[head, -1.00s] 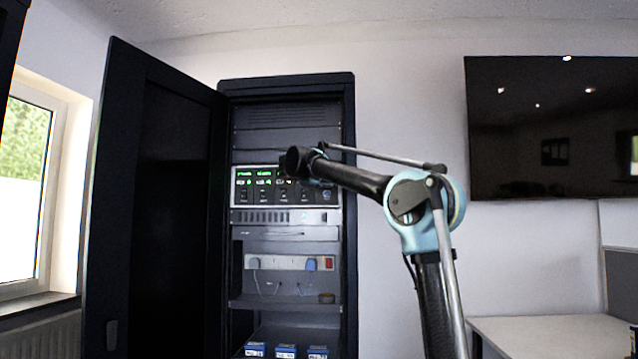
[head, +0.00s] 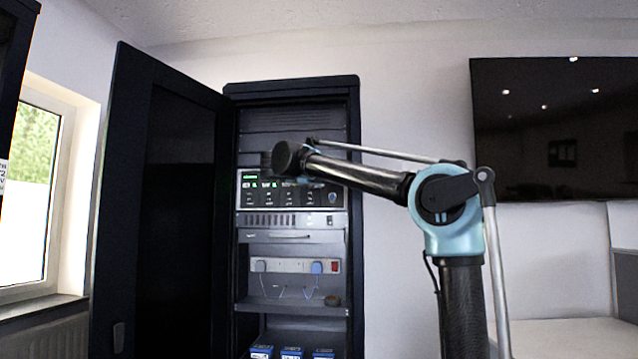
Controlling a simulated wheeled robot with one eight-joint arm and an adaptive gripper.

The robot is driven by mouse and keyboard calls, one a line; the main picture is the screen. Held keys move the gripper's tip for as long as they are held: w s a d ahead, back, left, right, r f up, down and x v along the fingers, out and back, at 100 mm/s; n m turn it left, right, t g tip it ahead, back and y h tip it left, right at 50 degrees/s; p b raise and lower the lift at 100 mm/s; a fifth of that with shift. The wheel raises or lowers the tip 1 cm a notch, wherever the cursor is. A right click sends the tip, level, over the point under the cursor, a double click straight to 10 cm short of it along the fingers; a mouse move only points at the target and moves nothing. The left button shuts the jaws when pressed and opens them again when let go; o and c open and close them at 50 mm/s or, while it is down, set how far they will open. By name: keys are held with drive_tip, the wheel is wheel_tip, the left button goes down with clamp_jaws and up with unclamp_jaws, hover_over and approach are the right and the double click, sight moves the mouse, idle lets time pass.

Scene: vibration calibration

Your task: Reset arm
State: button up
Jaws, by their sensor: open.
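My arm rises at the right of centre in the head view, with a teal elbow joint and a dark forearm reaching left. The end of the forearm is in front of the upper part of an open equipment cabinet (head: 298,88). My gripper cannot be made out; the forearm's dark round end hides what lies beyond it. Inside the cabinet, a panel unit (head: 292,198) shows green lit displays, partly covered by the forearm.
The cabinet door (head: 160,210) stands open to the left. A socket strip (head: 290,265) with plugs and several blue boxes (head: 291,352) are on lower levels. A dark screen (head: 560,130) hangs on the right wall above a white table (head: 560,338). A window (head: 32,190) is at the left.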

idle(0.5)
drive_tip(key=s+d+f+m+g+h, duration=0.1)
drive_tip(key=s+d+f+m+g, duration=0.1)
drive_tip(key=d+f, duration=0.55)
drive_tip(key=s+d+f+m+g, duration=0.1)
drive_tip(key=s+d+f+g, duration=0.15)
drive_tip(key=d+f, duration=0.5)
drive_tip(key=s+d+f+m+g+y, duration=0.1)
drive_tip(key=s+d+f+m+g, duration=0.15)
drive_tip(key=s+d+f, duration=0.4)
drive_tip(key=s+d+f+m+g, duration=0.1)
drive_tip(key=s+d+f+g, duration=0.25)
drive_tip(key=d+f, duration=0.6)
drive_tip(key=s+f+m+g+y, duration=0.1)
drive_tip(key=s+f+m+y, duration=0.1)
drive_tip(key=s+f, duration=0.7)
drive_tip(key=s+f+m+g+y, duration=0.1)
drive_tip(key=s+f+m+y, duration=0.1)
drive_tip(key=s+f, duration=0.7)
drive_tip(key=s+f+m+g+y, duration=0.1)
drive_tip(key=s+f, duration=0.8)
drive_tip(key=f, duration=1)
drive_tip(key=shift+s+f+m+g+y, duration=0.3)
drive_tip(key=shift+m+y, duration=0.45)
drive_tip(key=shift+y, duration=0.45)
drive_tip(key=shift+w, duration=0.2)
drive_tip(key=shift+w+f, duration=0.15)
drive_tip(key=shift+w, duration=0.2)
